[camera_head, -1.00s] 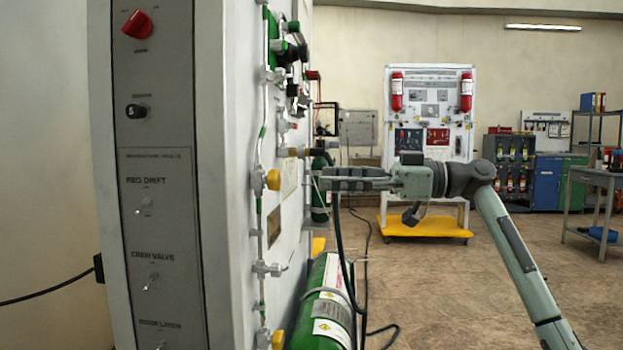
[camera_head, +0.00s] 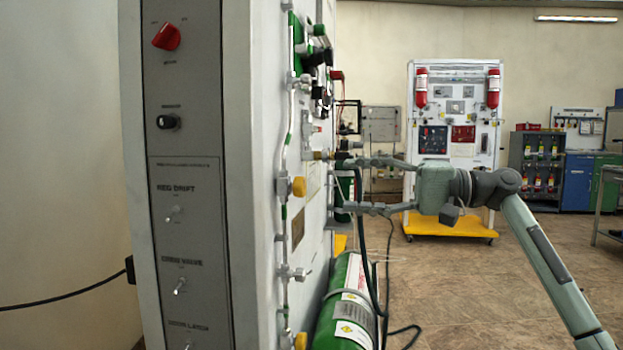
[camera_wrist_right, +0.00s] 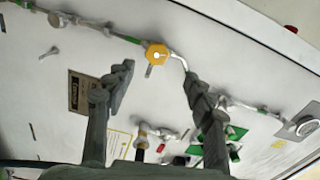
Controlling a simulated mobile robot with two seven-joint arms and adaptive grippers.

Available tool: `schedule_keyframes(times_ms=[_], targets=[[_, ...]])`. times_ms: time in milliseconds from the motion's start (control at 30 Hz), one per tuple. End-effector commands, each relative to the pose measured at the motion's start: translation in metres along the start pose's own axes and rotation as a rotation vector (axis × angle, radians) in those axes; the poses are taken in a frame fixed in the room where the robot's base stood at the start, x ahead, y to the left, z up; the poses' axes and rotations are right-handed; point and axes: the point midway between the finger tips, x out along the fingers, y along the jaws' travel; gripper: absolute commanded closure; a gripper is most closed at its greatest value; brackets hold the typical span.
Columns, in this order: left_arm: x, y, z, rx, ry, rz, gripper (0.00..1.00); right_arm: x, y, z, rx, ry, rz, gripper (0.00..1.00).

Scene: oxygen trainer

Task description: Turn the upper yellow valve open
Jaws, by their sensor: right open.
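The upper yellow valve (camera_head: 298,186) is a small yellow knob on the pipe along the trainer panel's face. In the right wrist view it is a yellow hexagonal knob (camera_wrist_right: 157,55), just beyond the fingertips and roughly centred between them. My right gripper (camera_head: 340,186) is open and empty. Its fingers point at the panel, one above and one below the valve's height, with a gap between the tips and the knob. The spread fingers also show in the right wrist view (camera_wrist_right: 157,76). A lower yellow valve (camera_head: 301,341) sits at the bottom edge. My left gripper is not in view.
Pipe fittings (camera_head: 290,273) and a green-backed gauge area (camera_head: 312,40) line the panel. The floor at right is open.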

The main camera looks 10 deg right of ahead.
Motion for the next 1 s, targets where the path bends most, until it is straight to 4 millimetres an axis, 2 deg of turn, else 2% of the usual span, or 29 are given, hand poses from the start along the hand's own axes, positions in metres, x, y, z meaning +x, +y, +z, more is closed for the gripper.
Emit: schedule_keyframes(times_ms=[100, 300, 400, 500, 600, 733, 1000], targets=[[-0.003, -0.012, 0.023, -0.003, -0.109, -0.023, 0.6, 0.003, -0.001, -0.001, 0.399, 0.001, 0.001, 0.46], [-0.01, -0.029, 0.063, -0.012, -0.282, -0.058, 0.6, 0.006, -0.001, -0.001, 1.058, 0.003, 0.0, 0.46], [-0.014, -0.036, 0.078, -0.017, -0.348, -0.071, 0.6, 0.008, 0.001, 0.0, 1.31, 0.003, 0.001, 0.46], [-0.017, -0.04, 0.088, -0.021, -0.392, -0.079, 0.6, 0.009, 0.002, 0.0, 1.481, 0.002, 0.0, 0.46], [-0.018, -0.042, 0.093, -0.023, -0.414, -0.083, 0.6, 0.01, 0.002, 0.0, 1.572, 0.001, -0.001, 0.46], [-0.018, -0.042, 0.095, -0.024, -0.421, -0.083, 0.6, 0.019, 0.002, 0.0, 1.603, 0.0, -0.001, 0.46], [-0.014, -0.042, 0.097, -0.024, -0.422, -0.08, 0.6, 0.062, 0.002, 0.001, 1.599, 0.0, 0.0, 0.46]])
